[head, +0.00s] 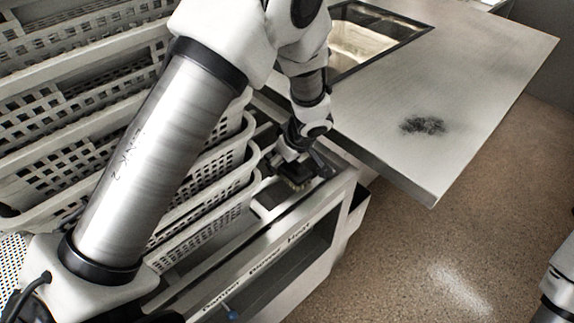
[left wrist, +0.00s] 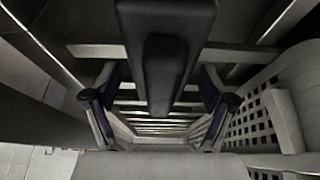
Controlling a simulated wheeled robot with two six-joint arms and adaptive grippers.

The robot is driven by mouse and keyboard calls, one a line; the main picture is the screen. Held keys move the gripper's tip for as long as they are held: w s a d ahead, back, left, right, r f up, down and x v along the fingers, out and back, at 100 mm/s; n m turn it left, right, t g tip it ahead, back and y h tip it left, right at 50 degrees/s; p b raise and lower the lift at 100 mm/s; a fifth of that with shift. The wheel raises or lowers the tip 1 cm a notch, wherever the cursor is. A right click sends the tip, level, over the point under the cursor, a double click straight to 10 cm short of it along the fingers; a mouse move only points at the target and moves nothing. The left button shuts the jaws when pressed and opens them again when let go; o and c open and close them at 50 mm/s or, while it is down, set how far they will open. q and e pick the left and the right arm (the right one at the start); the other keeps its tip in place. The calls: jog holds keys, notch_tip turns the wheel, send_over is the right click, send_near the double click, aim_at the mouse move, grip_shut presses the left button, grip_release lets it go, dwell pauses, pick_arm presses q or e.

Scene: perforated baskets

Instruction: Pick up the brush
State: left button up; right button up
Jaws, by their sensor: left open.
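My left gripper (head: 303,172) reaches down at the front end of the white baskets, next to the counter. Its two fingers show spread apart in the left wrist view (left wrist: 160,108). Between them and above is a dark shape (left wrist: 165,75) with a broad block at the top and a narrower bar hanging down. I cannot tell for sure whether this is the brush or part of my gripper. In the head view a small dark thing lies at the fingers, too small to name. I see no grip on anything. My right gripper is out of view.
White perforated baskets (head: 205,200) stand in rows on the left. A counter (head: 470,75) on the right bears a patch of dark specks (head: 423,125) and a sink (head: 358,45). A rail with lettering (head: 262,262) runs along the front. Speckled floor (head: 420,250) lies open.

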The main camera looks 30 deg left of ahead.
pick_arm(q)
jog(key=shift+s+d, duration=0.1)
jog(key=c, duration=1.3)
jog(key=shift+r, duration=0.1)
jog(key=shift+c, duration=0.2)
notch_tip(320, 180, up, 10)
jog(key=o, duration=0.6)
jog(key=shift+c, duration=0.2)
jog(key=c, duration=0.3)
